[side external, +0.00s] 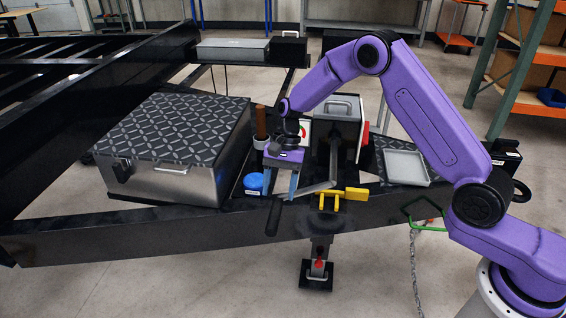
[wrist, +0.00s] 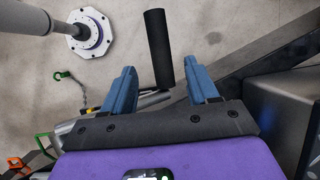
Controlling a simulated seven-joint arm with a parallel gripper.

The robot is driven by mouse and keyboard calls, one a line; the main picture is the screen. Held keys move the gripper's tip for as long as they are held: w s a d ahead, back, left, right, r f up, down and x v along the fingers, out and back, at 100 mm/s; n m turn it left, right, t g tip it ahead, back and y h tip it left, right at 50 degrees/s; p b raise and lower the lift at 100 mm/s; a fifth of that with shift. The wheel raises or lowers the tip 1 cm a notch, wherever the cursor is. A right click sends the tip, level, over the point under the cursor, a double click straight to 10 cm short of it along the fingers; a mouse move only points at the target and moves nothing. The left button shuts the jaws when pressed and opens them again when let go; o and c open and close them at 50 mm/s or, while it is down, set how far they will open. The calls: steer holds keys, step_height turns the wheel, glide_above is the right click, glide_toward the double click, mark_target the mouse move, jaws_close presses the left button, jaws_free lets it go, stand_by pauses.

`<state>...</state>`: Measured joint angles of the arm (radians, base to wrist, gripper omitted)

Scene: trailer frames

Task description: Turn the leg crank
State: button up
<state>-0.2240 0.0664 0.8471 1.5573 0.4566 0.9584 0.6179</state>
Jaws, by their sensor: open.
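The leg crank is a grey bar (side external: 318,187) on the jack of the black trailer frame, with a black cylindrical handle (side external: 272,218) hanging at its left end. My gripper (side external: 280,195) points down just above the handle, its two blue fingers apart. In the wrist view my gripper (wrist: 163,82) is open, and the black handle (wrist: 158,48) appears between and beyond the fingertips. Part of the grey crank bar (wrist: 152,100) shows near the left finger. I cannot tell whether the handle is within the fingers' depth. The jack leg's foot (side external: 316,275) is below the frame.
A metal toolbox (side external: 180,180) with a patterned lid stands left of my gripper. A blue round item (side external: 253,182) and a brown-handled item (side external: 260,125) are close by. A yellow part (side external: 343,195) is right of the crank. A grey tray (side external: 405,167) lies farther right.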

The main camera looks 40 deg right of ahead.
steer(key=v, duration=0.6)
steer(key=shift+r, duration=0.35)
steer(key=shift+w+d, duration=0.1)
